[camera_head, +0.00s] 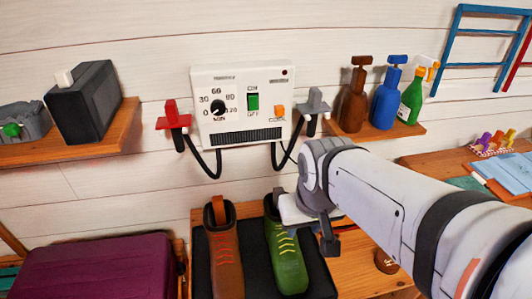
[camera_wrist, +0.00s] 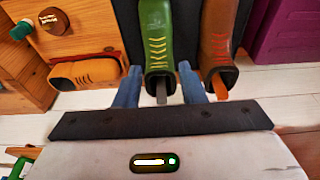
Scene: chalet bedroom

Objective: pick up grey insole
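The grey insole (camera_wrist: 161,92) sticks out of the opening of a green shoe (camera_wrist: 158,35) in the wrist view. The green shoe also shows in the head view (camera_head: 287,258), where my arm is close beside its top and the insole is hard to make out. My gripper (camera_wrist: 159,68) is open, with its two blue fingers apart on either side of the green shoe's opening. The insole lies between the fingers, and nothing is clamped. In the head view my gripper (camera_head: 297,208) is partly hidden by its own wrist.
A brown shoe (camera_head: 225,260) with an orange insole (camera_wrist: 217,86) stands beside the green one on a dark mat (camera_head: 318,270). A purple box (camera_head: 95,268) is at left. A white control box (camera_head: 240,105) hangs on the wall behind. Spray bottles (camera_head: 384,105) stand on a shelf at right.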

